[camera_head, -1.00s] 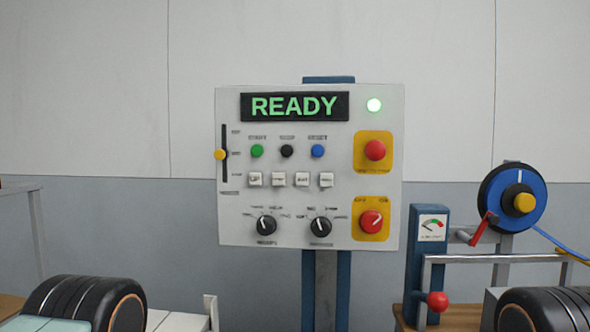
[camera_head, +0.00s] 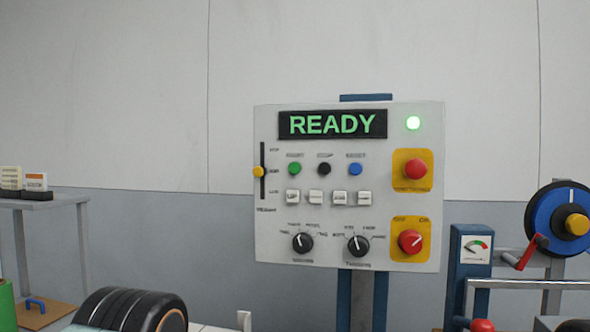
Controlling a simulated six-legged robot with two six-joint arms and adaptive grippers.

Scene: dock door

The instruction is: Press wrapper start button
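The control panel (camera_head: 346,186) is a light grey board on a blue post, facing me. The green start button (camera_head: 294,168) is the left one in a row with a black button (camera_head: 324,168) and a blue button (camera_head: 355,169). Its label is blurred now. Nothing covers or touches the buttons. Neither gripper is in view; only a black ringed part of mine may show at the lower left.
A red mushroom button (camera_head: 415,169) and a red rotary switch (camera_head: 410,241) sit on yellow plates at the panel's right. A blue gauge post (camera_head: 471,270) and a strap reel (camera_head: 560,222) stand at right. A grey table (camera_head: 45,203) stands at left. The space before the panel is clear.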

